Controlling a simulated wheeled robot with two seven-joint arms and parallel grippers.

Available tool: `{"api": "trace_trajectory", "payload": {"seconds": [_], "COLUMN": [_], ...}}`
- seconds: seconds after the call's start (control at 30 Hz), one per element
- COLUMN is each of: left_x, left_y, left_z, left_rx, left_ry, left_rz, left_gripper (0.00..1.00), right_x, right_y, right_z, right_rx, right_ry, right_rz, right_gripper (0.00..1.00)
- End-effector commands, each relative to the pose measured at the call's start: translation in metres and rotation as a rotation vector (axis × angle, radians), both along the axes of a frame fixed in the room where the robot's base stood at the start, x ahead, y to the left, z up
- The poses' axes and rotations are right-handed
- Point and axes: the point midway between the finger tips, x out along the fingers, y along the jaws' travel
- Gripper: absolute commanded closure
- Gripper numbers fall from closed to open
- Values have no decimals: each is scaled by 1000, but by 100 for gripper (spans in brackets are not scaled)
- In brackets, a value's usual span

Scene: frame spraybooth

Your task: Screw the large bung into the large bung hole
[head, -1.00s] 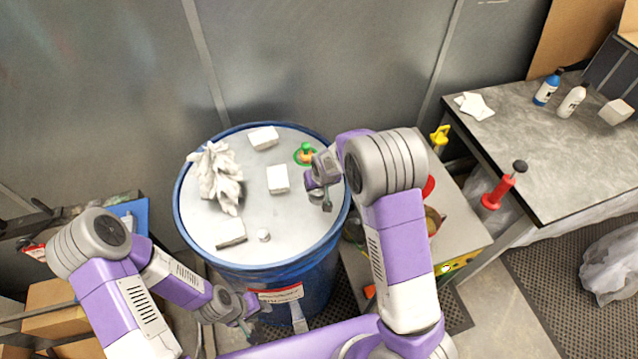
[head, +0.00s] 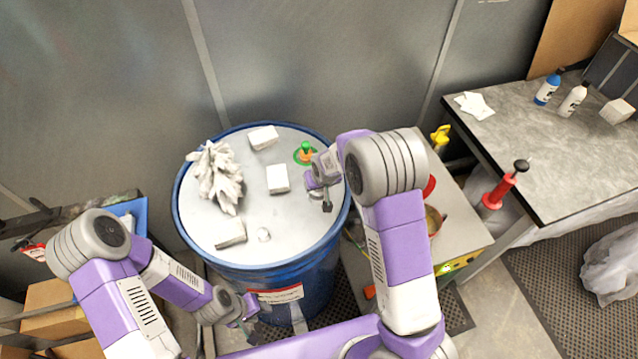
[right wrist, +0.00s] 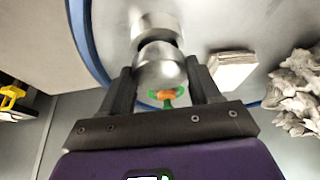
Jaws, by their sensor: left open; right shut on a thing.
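In the right wrist view my right gripper (right wrist: 158,72) is shut on a rounded silver metal piece, which I take to be the large bung (right wrist: 160,66). Another silver cylinder-like shape (right wrist: 153,24) shows right beyond it; I cannot tell whether they touch. In the head view the right gripper (head: 327,203) is low over the right side of the drum lid, and the bung is hidden there. I cannot make out the large bung hole. My left gripper (head: 249,312) is open and empty in front of the drum.
A bench (head: 555,150) with bottles stands right; a low cabinet with a yellow-handled tool (head: 440,136) is nearer.

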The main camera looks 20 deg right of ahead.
Motion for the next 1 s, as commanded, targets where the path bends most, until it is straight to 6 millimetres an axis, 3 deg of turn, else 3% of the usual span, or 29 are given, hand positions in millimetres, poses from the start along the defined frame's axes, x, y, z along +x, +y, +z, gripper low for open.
{"api": "trace_trajectory", "payload": {"seconds": [0.63,0.67,0.8,1.0], "left_x": [0,0,0,0], "left_y": [0,0,0,0], "left_z": [-13,-13,-12,-9], "left_rx": [0,0,0,0], "left_ry": [0,0,0,0], "left_rz": [0,0,0,0], "left_gripper": [57,57,57,57], "right_x": [0,0,0,0], "right_y": [0,0,0,3], "right_z": [-15,-15,-14,-14], "right_rx": [0,0,0,-4], "right_ry": [0,0,0,0], "right_rz": [0,0,0,-94], "right_gripper": [70,41,62,62]}}
